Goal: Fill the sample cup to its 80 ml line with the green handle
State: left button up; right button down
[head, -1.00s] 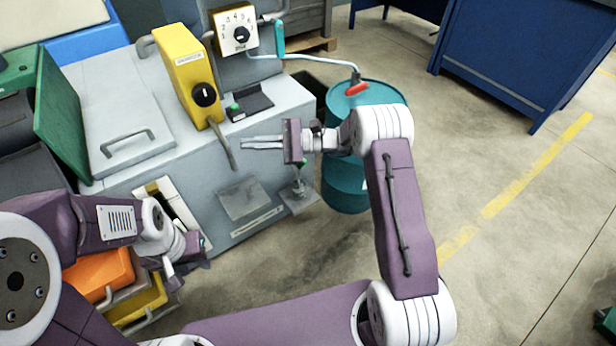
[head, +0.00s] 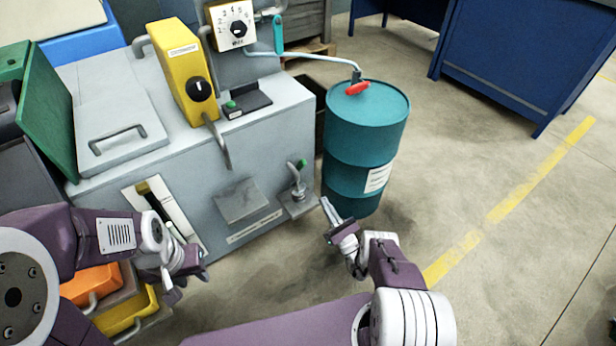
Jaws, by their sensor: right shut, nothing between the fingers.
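A small tap (head: 296,186) with a green handle end (head: 302,163) stands on the lower right front of the grey machine, above a small grey ledge (head: 299,207). I cannot make out a sample cup or its 80 ml line. My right gripper (head: 326,208) is shut and empty, just right of the ledge and in front of the teal drum, pointing up and left. My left gripper (head: 176,290) is low at the left, near the coloured bins; its fingers are too small and overlapped to read.
The teal drum (head: 358,140) stands right of the machine, with a red handle (head: 357,88) on top under a pipe. A yellow box (head: 180,60) with a black knob and lever sits on the machine (head: 150,165). Orange (head: 90,285) and yellow bins lie lower left. Floor at right is clear.

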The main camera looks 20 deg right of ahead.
jog(key=b, duration=0.5)
send_near(303, 167)
jog(key=w, duration=0.3)
jog(key=b+x, duration=0.1)
jog(key=b, duration=0.2)
jog(key=b+x, duration=0.2)
jog(key=b, duration=0.2)
jog(key=shift+a, duration=0.25)
jog(key=shift+w+a+r, duration=0.2)
jog(key=shift+w+r, duration=0.2)
jog(key=shift+w, duration=0.05)
